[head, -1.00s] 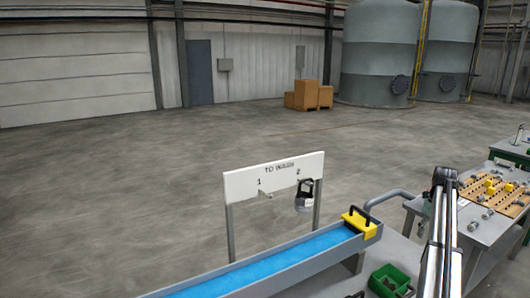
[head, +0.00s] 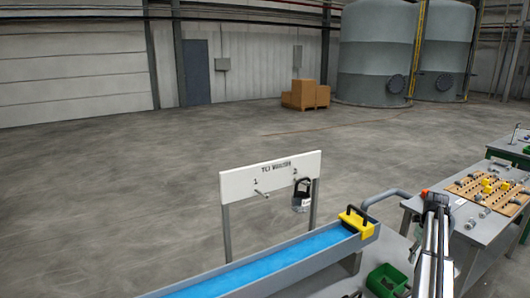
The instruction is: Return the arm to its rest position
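My arm (head: 434,240) rises at the lower right in the head view, in front of the grey workbench. Its upper end (head: 437,197) shows a dark part with a small orange spot. I cannot make out gripper fingers there, so whether my gripper is open or shut does not show.
A white sign board (head: 270,176) on posts has pegs marked 1 and 2; a dark-handled container (head: 302,197) hangs at 2. A blue-lined trough (head: 290,259) carries a yellow block (head: 357,221). A green bin (head: 387,281) sits below. A wooden pegboard (head: 487,193) lies on the workbench (head: 481,231).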

